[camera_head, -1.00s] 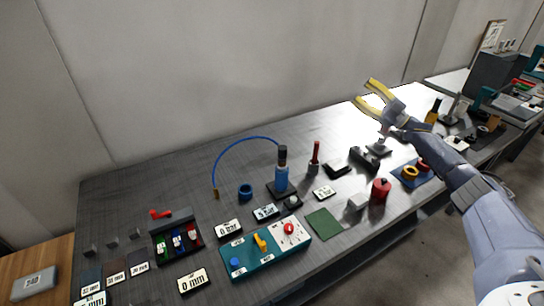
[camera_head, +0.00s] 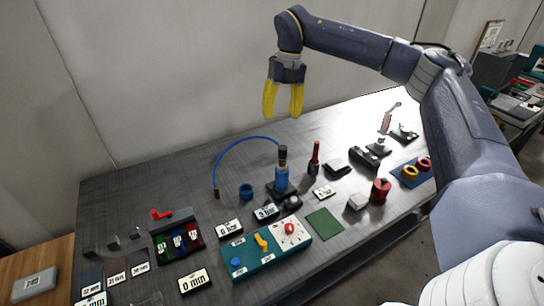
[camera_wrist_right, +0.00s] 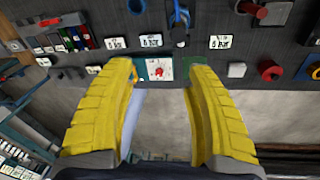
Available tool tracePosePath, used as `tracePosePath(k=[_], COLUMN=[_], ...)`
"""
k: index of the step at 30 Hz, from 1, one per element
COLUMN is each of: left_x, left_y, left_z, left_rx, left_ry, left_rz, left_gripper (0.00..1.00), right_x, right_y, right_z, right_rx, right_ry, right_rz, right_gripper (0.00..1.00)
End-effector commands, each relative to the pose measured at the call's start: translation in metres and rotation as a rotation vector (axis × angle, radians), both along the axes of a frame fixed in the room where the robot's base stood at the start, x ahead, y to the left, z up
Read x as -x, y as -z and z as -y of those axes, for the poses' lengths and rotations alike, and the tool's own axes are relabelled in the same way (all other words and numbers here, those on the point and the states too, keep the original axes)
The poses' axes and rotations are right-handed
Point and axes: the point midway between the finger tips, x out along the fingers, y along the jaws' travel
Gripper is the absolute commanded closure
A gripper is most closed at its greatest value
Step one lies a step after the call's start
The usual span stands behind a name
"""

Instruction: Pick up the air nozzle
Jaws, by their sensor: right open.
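A thin blue hose (camera_head: 232,150) arcs over the back of the grey table. Its left end has a small brown tip (camera_head: 216,193), which looks like the air nozzle, pointing down near the tabletop. The hose's other end meets a blue cylinder with a black top (camera_head: 282,176); the blue cylinder also shows in the right wrist view (camera_wrist_right: 180,22). My right gripper (camera_head: 283,112) is open and empty, fingers down, high above the back of the table, right of the tip. Its yellow fingers frame the right wrist view (camera_wrist_right: 160,78). The tip cannot be made out there. My left gripper is not in view.
A blue ring (camera_head: 246,191) stands right of the tip. A teal panel with knobs (camera_head: 262,262), pressure labels and a green mat (camera_head: 324,223) lie in front. A red-handled tool (camera_head: 315,160) stands right of the blue cylinder. The table behind and left of the tip is mostly clear.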

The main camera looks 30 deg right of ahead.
Motion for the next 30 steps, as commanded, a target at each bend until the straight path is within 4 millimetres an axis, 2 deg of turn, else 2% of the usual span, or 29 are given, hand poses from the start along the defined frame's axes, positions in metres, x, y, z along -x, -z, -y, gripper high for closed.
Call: tracePosePath(k=[4,8,11,24,30], left_x=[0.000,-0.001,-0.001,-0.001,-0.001], left_y=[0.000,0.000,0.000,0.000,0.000], left_z=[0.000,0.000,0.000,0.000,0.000], left_rx=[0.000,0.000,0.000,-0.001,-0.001], left_ry=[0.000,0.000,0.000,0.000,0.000], left_rz=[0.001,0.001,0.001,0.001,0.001], left_gripper=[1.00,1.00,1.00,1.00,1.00], right_x=[0.003,0.004,0.004,0.004,0.003], right_y=[-0.008,-0.004,0.008,0.085,0.106], right_z=[0.014,0.019,0.020,0.020,0.020], right_rx=[0.114,0.152,0.158,0.155,0.155], right_ry=[-0.008,-0.008,-0.009,-0.009,-0.008], right_rz=[0.027,0.034,0.035,0.035,0.036], right_gripper=[0.46,0.46,0.46,0.46,0.46])
